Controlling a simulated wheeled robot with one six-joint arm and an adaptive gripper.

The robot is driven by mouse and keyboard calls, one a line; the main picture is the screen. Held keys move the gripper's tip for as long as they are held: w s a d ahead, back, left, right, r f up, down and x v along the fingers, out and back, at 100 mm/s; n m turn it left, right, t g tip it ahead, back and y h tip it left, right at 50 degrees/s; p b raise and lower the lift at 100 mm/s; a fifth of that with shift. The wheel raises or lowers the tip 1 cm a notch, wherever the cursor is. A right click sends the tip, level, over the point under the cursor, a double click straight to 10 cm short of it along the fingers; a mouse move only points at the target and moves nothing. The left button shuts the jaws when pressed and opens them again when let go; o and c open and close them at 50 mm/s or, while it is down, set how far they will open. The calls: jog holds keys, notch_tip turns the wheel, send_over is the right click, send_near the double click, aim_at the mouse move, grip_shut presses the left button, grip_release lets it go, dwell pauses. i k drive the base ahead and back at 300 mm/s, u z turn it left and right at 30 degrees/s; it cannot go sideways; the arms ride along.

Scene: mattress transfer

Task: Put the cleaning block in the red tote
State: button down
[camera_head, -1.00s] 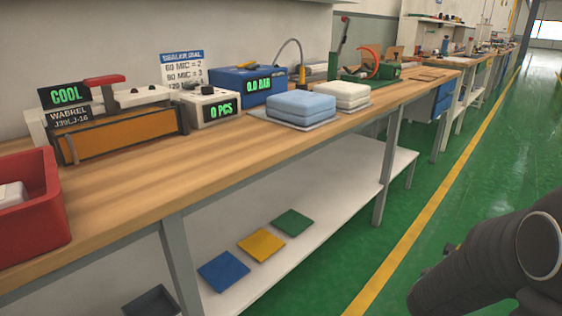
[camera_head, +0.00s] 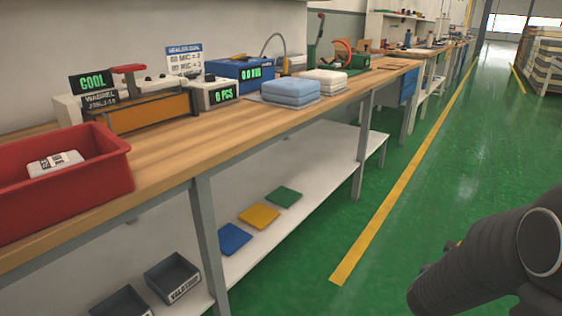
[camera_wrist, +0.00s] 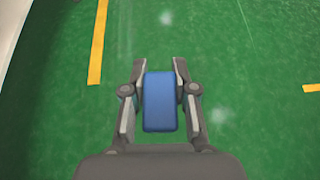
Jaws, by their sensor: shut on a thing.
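The red tote (camera_head: 112,170) stands on the left end of the wooden workbench in the head view, cut off by the left edge. A white packet (camera_head: 55,163) with dark print lies inside it. In the wrist view my gripper (camera_wrist: 160,88) is shut on a plain blue block (camera_wrist: 159,108), held between its two fingers above the green floor. No label shows on the block, so I cannot read whether it is the cleaning block. In the head view only my dark arm shows at the lower right, away from the bench; my gripper and the block are out of that view.
The bench (camera_head: 165,163) also holds an orange sealer (camera_head: 140,112), a counter box (camera_head: 210,95), a blue gauge unit (camera_head: 240,72) and blue and white pads. Dark bins (camera_head: 172,278) and coloured squares lie on the lower shelf. The green aisle is clear; a stacked pallet stands far right.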

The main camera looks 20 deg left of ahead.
aim_at(49, 208)
jog(key=k, duration=0.75)
jog(key=u, duration=1.85)
